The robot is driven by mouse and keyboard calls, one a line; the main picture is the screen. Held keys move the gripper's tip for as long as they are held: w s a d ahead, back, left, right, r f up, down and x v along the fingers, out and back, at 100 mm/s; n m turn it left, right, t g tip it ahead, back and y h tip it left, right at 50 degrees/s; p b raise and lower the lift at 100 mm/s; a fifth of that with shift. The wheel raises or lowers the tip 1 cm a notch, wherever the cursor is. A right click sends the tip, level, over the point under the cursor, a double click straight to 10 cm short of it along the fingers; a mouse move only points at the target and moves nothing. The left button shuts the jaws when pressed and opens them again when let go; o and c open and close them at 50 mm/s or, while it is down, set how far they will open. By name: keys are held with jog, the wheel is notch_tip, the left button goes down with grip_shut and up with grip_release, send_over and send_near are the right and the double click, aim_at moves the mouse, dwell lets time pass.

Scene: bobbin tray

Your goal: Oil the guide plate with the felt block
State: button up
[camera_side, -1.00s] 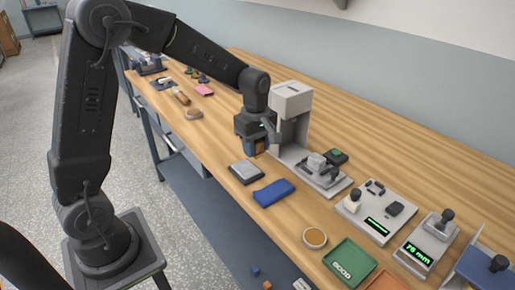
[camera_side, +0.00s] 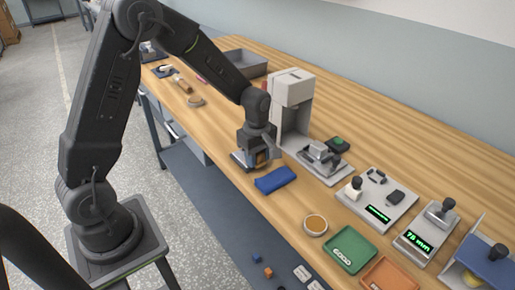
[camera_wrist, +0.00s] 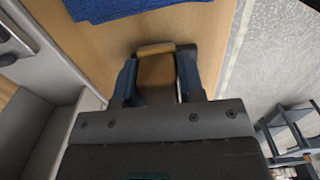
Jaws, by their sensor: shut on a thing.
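My gripper (camera_side: 257,158) is low over the front of the bench and shut on the felt block, a brown block (camera_side: 262,157). In the wrist view the block (camera_wrist: 156,72) sits between the two fingers (camera_wrist: 157,80), with a tan strip along its far edge. The guide plate (camera_side: 237,157), a flat grey plate, lies under the gripper in the side view, mostly hidden by it. Whether the block touches the plate I cannot tell. The plate cannot be made out in the wrist view.
A folded blue cloth (camera_side: 275,179) lies just right of the gripper. A grey upright machine (camera_side: 292,105) stands close behind. Further right are a round tan-topped dish (camera_side: 315,224), a green tray (camera_side: 352,250) and gauges (camera_side: 377,200). The bench's front edge is near.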

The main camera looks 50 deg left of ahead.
jog(key=shift+a, duration=4.35)
jog(key=shift+d, duration=4.5)
jog(key=shift+s, duration=0.4)
jog(key=shift+w+a, duration=0.1)
jog(key=shift+a, duration=4.5)
jog(key=shift+d, duration=4.65)
jog(key=shift+a+r, duration=0.1)
jog(key=shift+r, duration=3.9)
